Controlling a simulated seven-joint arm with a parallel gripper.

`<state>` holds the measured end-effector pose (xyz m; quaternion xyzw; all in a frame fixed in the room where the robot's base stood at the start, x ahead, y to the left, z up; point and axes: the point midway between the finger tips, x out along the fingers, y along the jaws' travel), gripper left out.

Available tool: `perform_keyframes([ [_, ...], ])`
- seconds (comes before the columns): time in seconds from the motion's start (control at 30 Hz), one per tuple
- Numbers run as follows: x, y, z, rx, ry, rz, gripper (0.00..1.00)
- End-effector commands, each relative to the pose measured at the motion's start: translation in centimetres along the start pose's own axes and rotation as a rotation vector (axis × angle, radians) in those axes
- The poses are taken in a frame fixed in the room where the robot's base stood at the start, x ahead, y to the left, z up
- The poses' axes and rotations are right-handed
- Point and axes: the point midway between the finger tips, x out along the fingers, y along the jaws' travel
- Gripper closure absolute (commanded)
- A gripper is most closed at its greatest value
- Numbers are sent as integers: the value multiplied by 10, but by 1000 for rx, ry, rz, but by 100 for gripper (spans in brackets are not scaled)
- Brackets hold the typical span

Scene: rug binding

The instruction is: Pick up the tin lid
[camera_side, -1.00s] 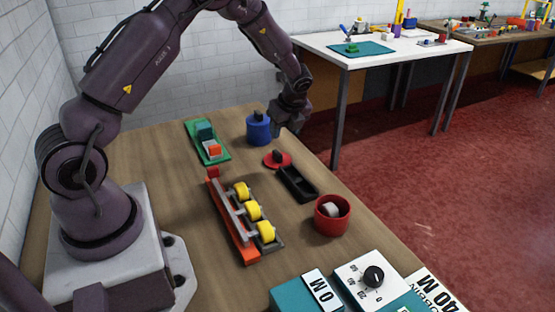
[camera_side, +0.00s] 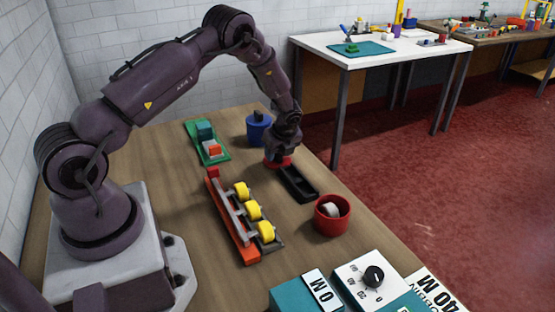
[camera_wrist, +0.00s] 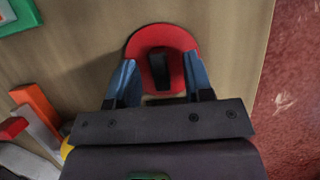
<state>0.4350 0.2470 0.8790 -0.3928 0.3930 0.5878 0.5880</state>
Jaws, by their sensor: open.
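The tin lid is a red disc (camera_wrist: 174,38) with a dark upright handle on top. In the wrist view it lies on the wooden table between the tips of my gripper (camera_wrist: 160,80). The two blue fingers are apart, one on each side of the handle, and overlap the lid's edge in the picture. I cannot tell whether they touch it. In the side view my gripper (camera_side: 280,152) is right over the lid (camera_side: 271,162), which is mostly hidden behind it.
A black tray (camera_side: 298,184) lies close in front of the lid. A blue pot (camera_side: 258,130) stands behind, a red tin (camera_side: 331,215) with a grey roll in front. A rack with yellow rolls (camera_side: 253,210) and a green board (camera_side: 222,156) are to the left. The table's right edge is near.

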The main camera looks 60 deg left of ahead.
Motion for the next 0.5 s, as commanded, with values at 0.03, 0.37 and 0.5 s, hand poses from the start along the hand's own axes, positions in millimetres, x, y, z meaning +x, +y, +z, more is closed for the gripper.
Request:
perform_keyframes([
  [0.03,0,0,0,0,0,0,53],
  [0.37,-1,0,0,0,0,0,100],
  [0.5,-1,0,0,0,0,-1,100],
])
